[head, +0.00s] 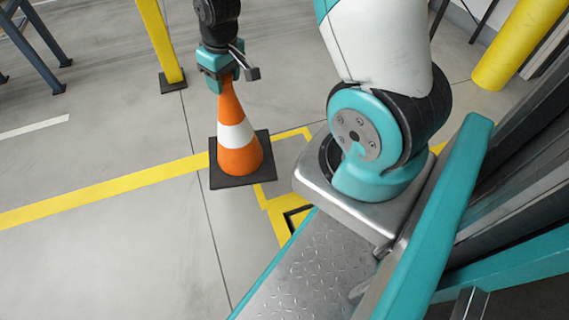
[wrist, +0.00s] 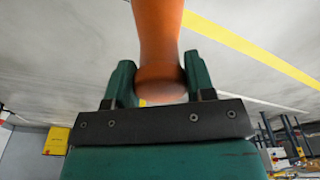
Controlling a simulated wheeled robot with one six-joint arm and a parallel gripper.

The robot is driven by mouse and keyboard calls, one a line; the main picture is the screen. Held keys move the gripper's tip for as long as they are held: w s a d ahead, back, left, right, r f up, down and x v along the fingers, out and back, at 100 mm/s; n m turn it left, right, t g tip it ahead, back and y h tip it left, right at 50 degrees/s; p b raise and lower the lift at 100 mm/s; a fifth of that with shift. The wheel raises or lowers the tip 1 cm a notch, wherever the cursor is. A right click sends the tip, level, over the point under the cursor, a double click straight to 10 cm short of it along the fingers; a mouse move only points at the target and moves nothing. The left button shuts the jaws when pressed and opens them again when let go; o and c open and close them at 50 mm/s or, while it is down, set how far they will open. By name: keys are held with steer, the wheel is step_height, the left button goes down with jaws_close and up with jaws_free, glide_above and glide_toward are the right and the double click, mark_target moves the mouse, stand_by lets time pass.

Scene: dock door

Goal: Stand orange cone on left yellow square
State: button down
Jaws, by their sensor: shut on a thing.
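The orange cone (head: 238,158) has a white band and a black square base. It looks upright, beside and partly in front of a yellow floor outline (head: 290,133). My gripper (head: 221,82) is shut on the cone's tip from above. In the wrist view the cone's orange tip (wrist: 158,35) sits between the two teal fingers of my gripper (wrist: 158,82). I cannot tell whether the base touches the floor. My arm and base hide much of the yellow markings, so the squares' full outlines do not show.
A long yellow floor line (head: 110,188) runs left from the cone. A yellow post (head: 159,40) stands behind it, and a thick yellow bollard (head: 518,45) is at the upper right. A dark metal frame (head: 35,50) is at the upper left. The floor left of the cone is clear.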

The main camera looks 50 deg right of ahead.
steer(key=s+d+n+b, duration=0.1)
steer(key=s+d+b, duration=0.15)
steer(key=d, duration=0.65)
steer(key=s+d+n+b, duration=0.1)
steer(key=s+d, duration=0.2)
steer(key=d, duration=0.6)
step_height(320, 180, down, 19)
steer(key=b, duration=1.1)
steer(key=shift+f, duration=0.15)
steer(key=shift+c, duration=2.4)
jaws_free()
steer(key=shift+s+a, duration=0.1)
